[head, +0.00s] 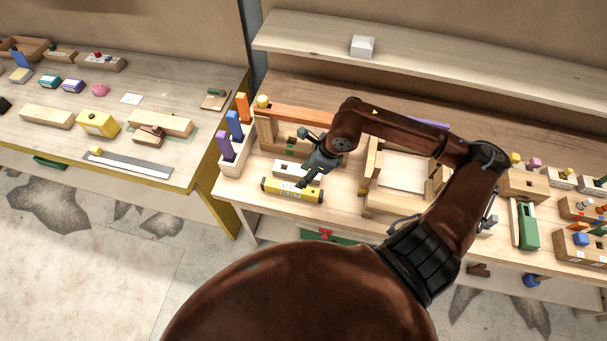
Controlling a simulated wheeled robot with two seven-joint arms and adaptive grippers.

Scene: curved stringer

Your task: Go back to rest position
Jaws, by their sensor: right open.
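My right gripper (306,162) is open and appears empty over the left part of the right-hand workbench (345,203). Its arm reaches in from the right and bends across the bench. A yellow and black level-like bar (285,188) lies just below the gripper in the picture, near the front edge. A pale block with dark holes (284,167) lies beside the gripper and is partly hidden by it. Whether the gripper touches either one is unclear. My left gripper is not in view.
A holder (231,168) with purple, blue and orange pieces stands left of the gripper. A wooden frame (372,196) stands right, partly behind my arm. A shelf (440,58) with a white box (362,45) runs behind. Another table (60,146) with several blocks stands left.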

